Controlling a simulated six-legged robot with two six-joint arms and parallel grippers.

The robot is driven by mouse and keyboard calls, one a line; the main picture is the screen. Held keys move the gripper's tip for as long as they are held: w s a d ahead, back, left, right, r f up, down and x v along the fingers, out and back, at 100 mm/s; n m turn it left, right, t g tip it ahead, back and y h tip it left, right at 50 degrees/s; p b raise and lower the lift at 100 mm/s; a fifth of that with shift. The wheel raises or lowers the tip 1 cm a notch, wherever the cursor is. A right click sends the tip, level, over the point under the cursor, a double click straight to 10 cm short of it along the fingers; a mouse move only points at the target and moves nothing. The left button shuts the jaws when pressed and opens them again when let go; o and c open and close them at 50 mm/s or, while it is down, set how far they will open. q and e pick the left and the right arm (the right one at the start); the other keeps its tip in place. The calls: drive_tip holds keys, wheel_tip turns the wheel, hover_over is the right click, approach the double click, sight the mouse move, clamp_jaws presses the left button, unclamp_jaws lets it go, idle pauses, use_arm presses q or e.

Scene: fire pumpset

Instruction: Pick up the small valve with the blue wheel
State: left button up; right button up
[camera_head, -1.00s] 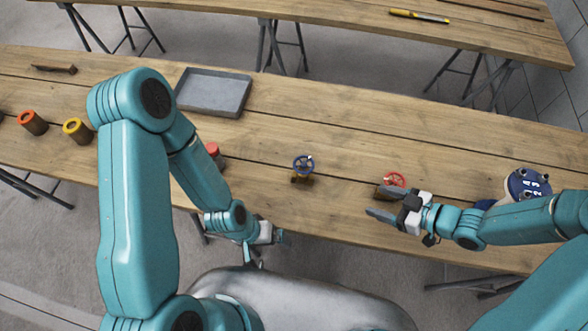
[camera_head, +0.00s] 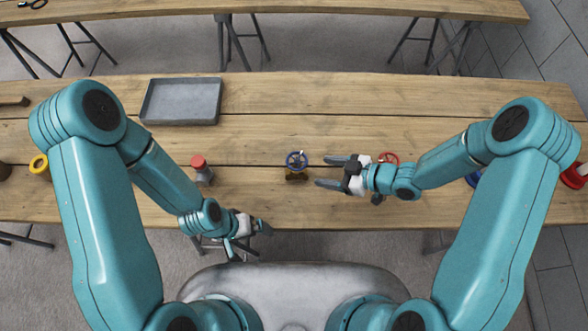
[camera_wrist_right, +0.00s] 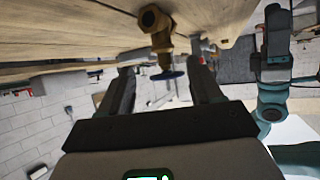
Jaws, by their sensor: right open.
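The small valve with the blue wheel (camera_head: 297,161) stands on the wooden table, its brass body below the wheel. In the right wrist view the brass valve body (camera_wrist_right: 160,35) shows upside down, beyond and between the two fingers, with the blue wheel (camera_wrist_right: 167,75) edge-on. My right gripper (camera_head: 325,172) is open and empty, just right of the valve, its fingers pointing toward it. My left gripper (camera_head: 262,227) is by the table's front edge, left of the valve and apart from it; whether its jaws are open is unclear.
A valve with a red wheel (camera_head: 388,159) sits partly behind my right wrist. A red-topped object (camera_head: 201,170) stands left of the blue-wheel valve. A grey tray (camera_head: 148,103) lies at the back left, and a yellow ring-shaped part (camera_head: 39,164) at far left. The table between tray and valve is clear.

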sight(304, 174)
drive_tip(key=x, duration=0.2)
drive_tip(key=shift+w+a+f, duration=0.1)
drive_tip(key=shift+a+f, duration=0.1)
drive_tip(key=shift+a, duration=0.05)
drive_tip(key=shift+a+f, duration=0.25)
drive_tip(key=b+x, duration=0.1)
drive_tip(key=x, duration=0.4)
drive_tip(key=shift+d+r, duration=0.15)
drive_tip(key=c, duration=0.7)
clamp_jaws()
